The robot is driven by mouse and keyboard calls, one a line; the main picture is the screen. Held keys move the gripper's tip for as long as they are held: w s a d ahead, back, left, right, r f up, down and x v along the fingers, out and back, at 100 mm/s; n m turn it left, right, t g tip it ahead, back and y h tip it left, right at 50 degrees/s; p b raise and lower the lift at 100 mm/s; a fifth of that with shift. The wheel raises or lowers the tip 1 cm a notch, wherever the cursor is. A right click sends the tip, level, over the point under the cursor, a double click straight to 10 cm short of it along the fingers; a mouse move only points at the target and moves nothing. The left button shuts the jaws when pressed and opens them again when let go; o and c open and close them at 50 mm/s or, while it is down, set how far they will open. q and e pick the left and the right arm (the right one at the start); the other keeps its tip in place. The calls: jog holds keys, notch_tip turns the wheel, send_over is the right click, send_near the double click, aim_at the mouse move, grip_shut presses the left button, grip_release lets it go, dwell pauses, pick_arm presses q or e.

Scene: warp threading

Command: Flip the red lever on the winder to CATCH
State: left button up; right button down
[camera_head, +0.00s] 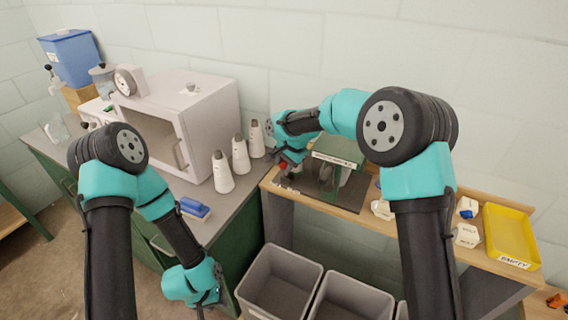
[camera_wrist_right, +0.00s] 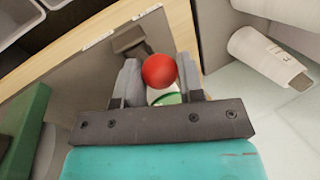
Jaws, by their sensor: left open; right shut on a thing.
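The winder (camera_head: 340,152) is a green-topped machine on a dark plate on the wooden bench, partly hidden by my right arm. Its red lever knob (camera_wrist_right: 159,71) sits between the fingers of my right gripper (camera_wrist_right: 160,82) in the right wrist view, with a white and green piece just below the knob. The right gripper (camera_head: 287,166) is shut on the lever, and a bit of red shows there in the head view. My left gripper (camera_head: 205,298) is low, in front of the green cabinet, away from the winder; its fingers are barely visible.
White cones (camera_head: 241,155) stand on the grey counter left of the winder, beside a white oven-like box (camera_head: 205,110). A blue-topped block (camera_head: 195,208) lies nearer. Grey bins (camera_head: 279,282) stand below the bench. A yellow tray (camera_head: 511,236) is at the right end.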

jog(key=c, duration=0.7)
grip_release()
jog(key=shift+c, duration=0.2)
jog(key=shift+a, duration=0.1)
